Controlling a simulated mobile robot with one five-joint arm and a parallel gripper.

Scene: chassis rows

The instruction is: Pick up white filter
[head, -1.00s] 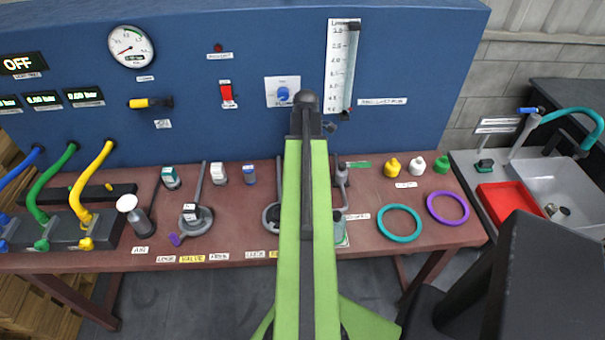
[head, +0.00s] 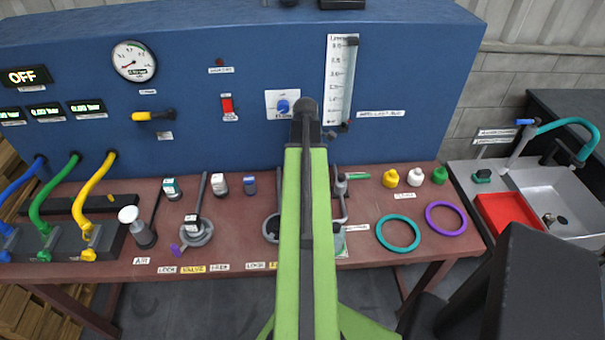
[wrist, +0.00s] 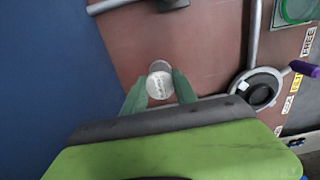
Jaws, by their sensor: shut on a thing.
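The white filter (wrist: 160,84) shows in the wrist view as a small round whitish piece with faint marks on its top. My gripper (wrist: 160,90) is shut on it, with one green finger on each side. In the head view my green arm covers the middle of the bench and hides both gripper and filter. A dark-centred ring holder (wrist: 256,88) stands to the right of the filter in the wrist view, apart from it. The same holder shows partly beside my arm in the head view (head: 270,228).
A blue panel (head: 235,120) rises behind the red-brown bench (head: 375,258). Small capped pieces stand left of my arm. Yellow (head: 390,178), white (head: 416,177) and green (head: 439,175) pieces stand right. Teal (head: 398,249) and purple (head: 461,218) rings lie flat at right, with bare bench around them.

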